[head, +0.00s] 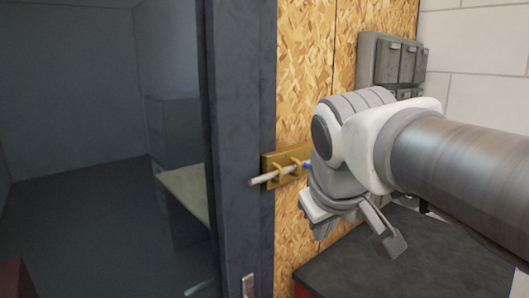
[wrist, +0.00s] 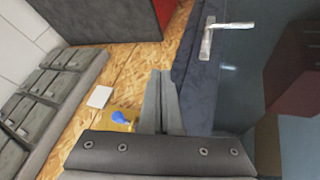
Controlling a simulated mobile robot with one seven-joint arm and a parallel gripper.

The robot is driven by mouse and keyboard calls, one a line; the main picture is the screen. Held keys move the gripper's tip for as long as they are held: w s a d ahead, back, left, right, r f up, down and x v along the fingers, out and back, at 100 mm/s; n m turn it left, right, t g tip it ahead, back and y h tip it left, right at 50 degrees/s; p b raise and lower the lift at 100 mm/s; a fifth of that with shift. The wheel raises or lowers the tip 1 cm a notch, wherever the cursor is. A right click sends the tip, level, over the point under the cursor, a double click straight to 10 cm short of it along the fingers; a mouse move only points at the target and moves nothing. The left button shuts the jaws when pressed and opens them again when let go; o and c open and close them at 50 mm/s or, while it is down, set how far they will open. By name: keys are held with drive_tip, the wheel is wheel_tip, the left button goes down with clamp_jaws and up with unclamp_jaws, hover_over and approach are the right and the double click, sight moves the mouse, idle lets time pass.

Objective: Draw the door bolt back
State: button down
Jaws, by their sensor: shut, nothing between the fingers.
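The door bolt (head: 262,179) is a pale rod in a brass-coloured mount (head: 270,167) on the chipboard wall beside the dark door edge. Its left end sticks out over the dark upright. A blue knob (head: 306,165) shows at the mount's right, partly hidden by my wrist. In the wrist view the blue knob (wrist: 121,119) and part of the mount (wrist: 131,114) show just left of my fingers; the rod is hidden there. My gripper (wrist: 161,74) is shut and empty, its fingers together beside the knob in the picture; I cannot tell any contact.
A metal door handle (head: 248,286) is below the bolt, also seen in the wrist view (wrist: 212,35). Grey boxes (head: 392,60) hang on the wall at right. A dark-topped red cabinet (head: 400,262) stands below my arm. A small white plate (wrist: 99,97) is near the mount.

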sight(309, 168)
drive_tip(key=w+a+r+n+t+p, duration=0.1)
drive_tip(key=w+a+r+n+p, duration=0.1)
drive_tip(key=w+r, duration=0.5)
wheel_tip(309, 168, up, 4)
drive_tip(key=shift+w+a+f+n, duration=0.2)
drive_tip(key=shift+w+a+n, duration=0.2)
drive_tip(key=shift+a, duration=0.1)
drive_tip(key=shift+f, duration=0.1)
drive_tip(key=shift+w+d+f+p, duration=0.4)
drive_tip(key=shift+w+d+f, duration=0.35)
drive_tip(key=shift+w+f, duration=0.55)
drive_tip(key=shift+w+d+f+p, duration=0.45)
drive_tip(key=shift+w+d+f, duration=0.45)
drive_tip(key=shift+w, duration=0.65)
drive_tip(key=shift+w+d+f+p, duration=0.4)
drive_tip(key=shift+w+d+f, duration=0.2)
drive_tip(key=shift+w+f, duration=0.8)
drive_tip(key=shift+r, duration=0.1)
drive_tip(key=shift+w+d+p, duration=0.25)
drive_tip(key=shift+w+d, duration=0.6)
drive_tip(key=shift+d, duration=0.25)
drive_tip(key=shift+w+d+p, duration=0.25)
drive_tip(key=shift+w+d, duration=0.55)
drive_tip(key=shift+d, duration=0.3)
